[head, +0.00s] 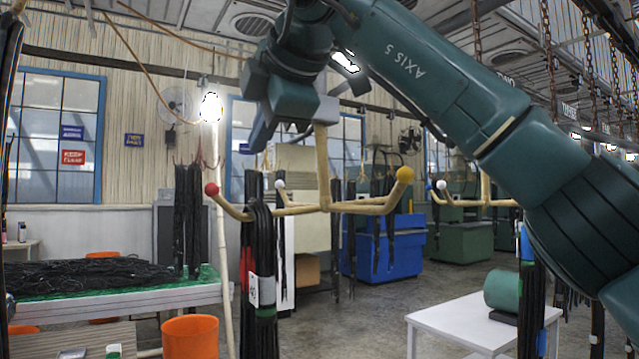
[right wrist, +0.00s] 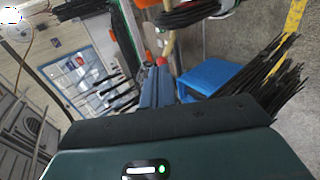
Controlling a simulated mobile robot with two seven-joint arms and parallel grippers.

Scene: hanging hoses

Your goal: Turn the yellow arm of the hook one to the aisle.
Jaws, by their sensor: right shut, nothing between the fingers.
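The hook hangs from a wooden stem (head: 323,165) and has several curved wooden arms with ball tips. Its yellow ball arm (head: 405,175) points right, its red ball arm (head: 212,189) points left, and a white ball (head: 280,184) is on another arm. Black hoses (head: 262,255) with a white tag hang on the red-ball side. My right gripper (head: 257,143) is shut and empty, left of the stem and above the red-ball arm. In the right wrist view a red ball (right wrist: 161,61) shows just beyond the closed fingertips (right wrist: 157,72); contact cannot be told. My left gripper is not in view.
A second hook with a white ball (head: 441,185) hangs at the right, partly behind my right arm. A white table (head: 455,318), an orange bin (head: 190,337), a hose-covered table (head: 150,297) and a blue bin (head: 385,255) stand around. Grey floor lies open between them.

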